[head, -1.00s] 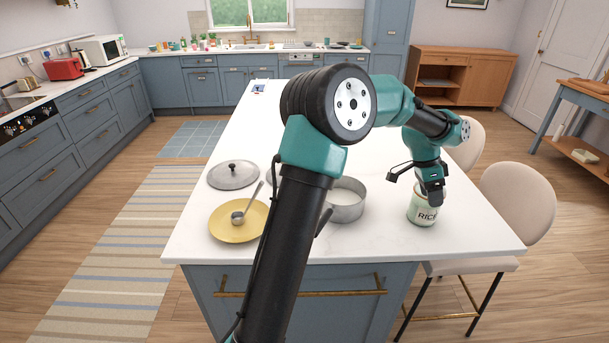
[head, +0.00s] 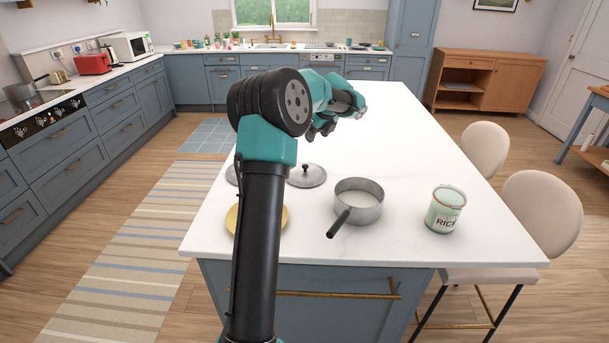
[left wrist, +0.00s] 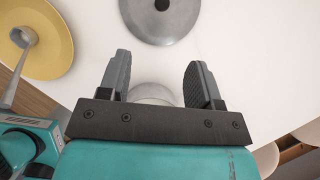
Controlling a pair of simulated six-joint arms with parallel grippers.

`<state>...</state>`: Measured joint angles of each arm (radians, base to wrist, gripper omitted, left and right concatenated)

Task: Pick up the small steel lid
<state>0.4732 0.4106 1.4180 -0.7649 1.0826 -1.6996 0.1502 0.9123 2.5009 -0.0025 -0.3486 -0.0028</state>
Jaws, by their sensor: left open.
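The small steel lid (head: 307,176), with a dark knob, lies flat on the white worktop behind the saucepan. My left gripper (head: 318,132) is open and empty, in the air above the worktop behind that lid in the head view. In the left wrist view, a pale round rim, which looks like the small lid (left wrist: 152,92), shows between the open fingers, partly hidden by the gripper's body. A larger steel lid (left wrist: 160,24) lies beyond the fingers; in the head view, my arm hides most of it. My right gripper is not in view.
A steel saucepan (head: 345,212) with pale contents and a dark handle stands right of my arm. A rice tin (head: 443,212) stands near the right edge. A yellow plate (left wrist: 50,55) with a ladle (left wrist: 22,65) lies at the left.

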